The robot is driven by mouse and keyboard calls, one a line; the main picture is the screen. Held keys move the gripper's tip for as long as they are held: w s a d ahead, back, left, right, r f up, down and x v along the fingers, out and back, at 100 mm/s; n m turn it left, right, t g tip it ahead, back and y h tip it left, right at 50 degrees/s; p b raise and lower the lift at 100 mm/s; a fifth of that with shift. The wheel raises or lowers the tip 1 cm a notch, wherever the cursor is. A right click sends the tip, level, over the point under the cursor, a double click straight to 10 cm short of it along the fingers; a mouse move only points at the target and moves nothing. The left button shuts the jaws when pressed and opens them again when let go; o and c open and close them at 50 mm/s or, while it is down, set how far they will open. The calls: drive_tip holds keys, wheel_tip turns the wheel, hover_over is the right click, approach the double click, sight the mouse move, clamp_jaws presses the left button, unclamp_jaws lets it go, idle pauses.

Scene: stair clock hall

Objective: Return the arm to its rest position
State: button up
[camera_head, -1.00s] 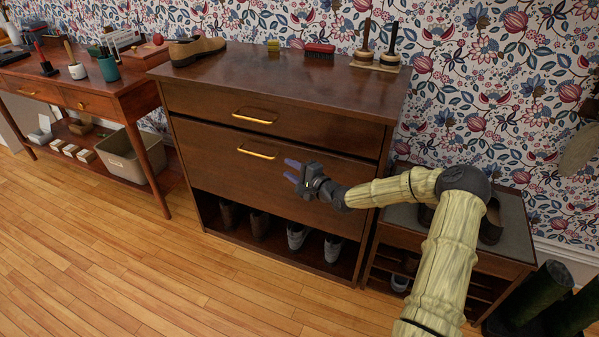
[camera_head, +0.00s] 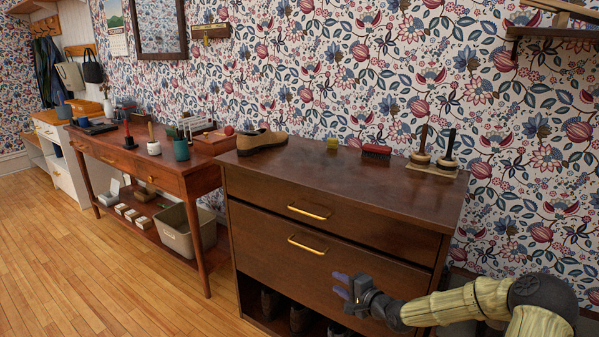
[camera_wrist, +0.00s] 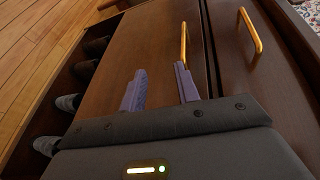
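My gripper (camera_head: 343,287) is in front of the dark wooden shoe cabinet (camera_head: 350,195), at the right of its lower panel. In the wrist view, its two purple fingers (camera_wrist: 160,88) stand apart with nothing between them. The brass handle of the lower panel (camera_wrist: 183,45) shows beyond the fingertips, and the upper drawer's handle (camera_wrist: 250,30) is to its right. My arm is stretched out from the right, bent at a dark joint. Both cabinet fronts look closed.
Shoes (camera_wrist: 68,102) stand in the open bottom shelf. A side table (camera_head: 195,178) is to the left. The wooden floor (camera_head: 100,260) is clear.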

drive_tip(key=s+a+f+n+g+h, duration=0.2)
drive_tip(key=s+f+n+g+h, duration=0.15)
drive_tip(key=s+n+g, duration=0.5)
drive_tip(key=s+d+r+n+h, duration=0.15)
drive_tip(key=s+r, duration=0.25)
drive_tip(key=s, duration=0.4)
drive_tip(key=s+d+r+n+g+h, duration=0.1)
drive_tip(key=s+r+h, duration=0.15)
drive_tip(key=s, duration=0.45)
drive_tip(key=s+d+r+n+h, duration=0.1)
drive_tip(key=s+r, duration=0.3)
drive_tip(key=s, duration=0.4)
wheel_tip(320, 180, up, 32)
drive_tip(key=p, duration=3.2)
drive_tip(key=shift+a+r, duration=0.2)
drive_tip(key=shift+r, duration=0.05)
drive_tip(key=shift+s, duration=0.1)
